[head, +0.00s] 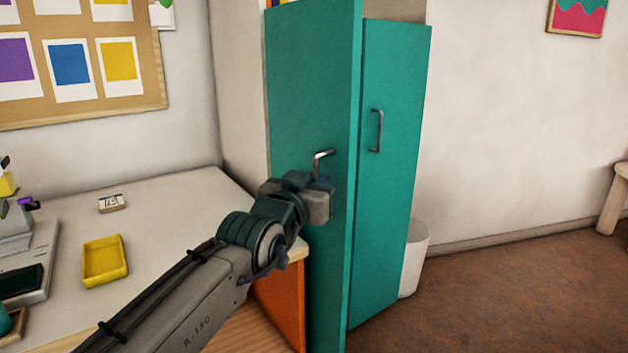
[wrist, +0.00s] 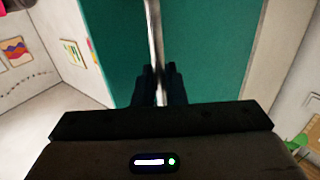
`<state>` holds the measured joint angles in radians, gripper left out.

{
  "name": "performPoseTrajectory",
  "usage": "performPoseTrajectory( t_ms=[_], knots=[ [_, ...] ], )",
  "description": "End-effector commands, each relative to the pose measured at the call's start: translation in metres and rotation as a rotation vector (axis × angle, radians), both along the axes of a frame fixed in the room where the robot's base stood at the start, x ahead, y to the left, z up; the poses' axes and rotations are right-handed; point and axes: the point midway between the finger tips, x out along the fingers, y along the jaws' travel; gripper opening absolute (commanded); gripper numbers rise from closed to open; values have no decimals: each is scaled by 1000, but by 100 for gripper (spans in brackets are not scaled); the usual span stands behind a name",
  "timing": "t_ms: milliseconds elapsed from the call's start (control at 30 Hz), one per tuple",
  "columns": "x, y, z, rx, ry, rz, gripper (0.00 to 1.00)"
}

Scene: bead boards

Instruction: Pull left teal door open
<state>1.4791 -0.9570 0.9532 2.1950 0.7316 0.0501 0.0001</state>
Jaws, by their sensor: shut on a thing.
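The left teal door (head: 308,85) stands tall at the middle of the head view, angled out in front of the right teal door, so it is partly open. Its metal bar handle (head: 323,156) shows only at its upper end; my gripper hides the rest. My gripper (head: 322,188) is at the door face, shut on this handle. In the wrist view the handle (wrist: 155,35) runs down between the two dark fingers of my gripper (wrist: 159,72), with teal door surface (wrist: 205,50) behind.
The right teal door (head: 395,200) with its own handle (head: 376,130) is behind the left door's edge. A white bin (head: 415,255) stands beside it. The desk (head: 165,215) at left holds a yellow tray (head: 105,260). Brown floor (head: 500,290) at right is clear.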

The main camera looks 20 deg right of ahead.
Motion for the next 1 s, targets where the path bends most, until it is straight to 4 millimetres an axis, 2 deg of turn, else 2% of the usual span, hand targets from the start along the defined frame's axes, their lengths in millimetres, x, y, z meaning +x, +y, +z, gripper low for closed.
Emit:
performPoseTrajectory(
  t_ms=[33,267,300,333,367,733,1000],
  knots=[
    [2,3,6,-11,-12,6,0],
    [2,4,6,-11,-10,8,0],
    [2,4,6,-11,-10,9,13],
    [2,4,5,-10,-10,9,22],
    [2,4,5,-10,-9,9,24],
    [-2,6,3,-6,-4,7,24],
    [-28,33,4,-10,-3,9,24]
  ],
)
